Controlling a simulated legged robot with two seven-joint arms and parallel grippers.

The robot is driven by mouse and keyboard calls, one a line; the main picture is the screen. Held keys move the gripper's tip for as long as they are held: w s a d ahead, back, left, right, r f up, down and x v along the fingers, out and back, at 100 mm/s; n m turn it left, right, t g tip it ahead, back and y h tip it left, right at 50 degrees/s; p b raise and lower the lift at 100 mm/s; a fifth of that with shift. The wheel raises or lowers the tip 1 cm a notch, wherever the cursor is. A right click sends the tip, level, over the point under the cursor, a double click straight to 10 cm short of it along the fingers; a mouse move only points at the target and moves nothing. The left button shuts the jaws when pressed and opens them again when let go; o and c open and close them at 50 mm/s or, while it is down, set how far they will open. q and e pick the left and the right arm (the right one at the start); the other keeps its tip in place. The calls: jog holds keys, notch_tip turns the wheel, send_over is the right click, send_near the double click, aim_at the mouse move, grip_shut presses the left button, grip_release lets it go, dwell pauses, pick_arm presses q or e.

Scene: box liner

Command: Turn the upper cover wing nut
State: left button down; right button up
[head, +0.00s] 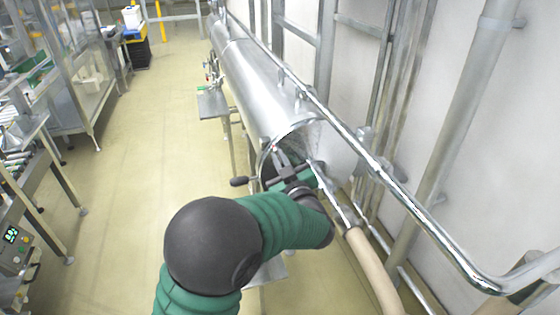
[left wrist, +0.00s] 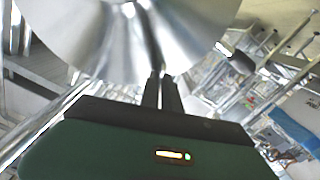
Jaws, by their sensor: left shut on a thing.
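The steel cylinder (head: 255,95) runs along the wall in the head view, with its round end cover facing me. In the left wrist view the shiny cover (left wrist: 95,45) fills the upper part. My left gripper (head: 279,156) is at the upper part of this cover, and its narrow fingers (left wrist: 160,82) are shut close together at the cover. They are shut on a small piece there, seemingly the upper wing nut, which the fingers mostly hide. A black handle (head: 239,181) sticks out left of the cover. My right gripper is not in view.
A bent steel pipe (head: 405,190) runs along the wall to the right of the cylinder. A beige hose (head: 372,268) lies below it. A small metal shelf (head: 212,104) stands beside the cylinder. The floor on the left is clear up to the conveyor (head: 30,165).

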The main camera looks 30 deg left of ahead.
pick_arm(q)
jog(key=shift+n+b, duration=0.6)
jog(key=shift+b, duration=0.05)
jog(key=n+b, duration=1.1)
jog(key=b, duration=0.1)
jog(key=shift+w+r+n+b, duration=0.1)
jog(key=shift+r+n+b, duration=0.05)
jog(key=shift+n+b, duration=1.3)
jog(key=c, duration=1.6)
grip_release()
jog(key=shift+w, duration=0.1)
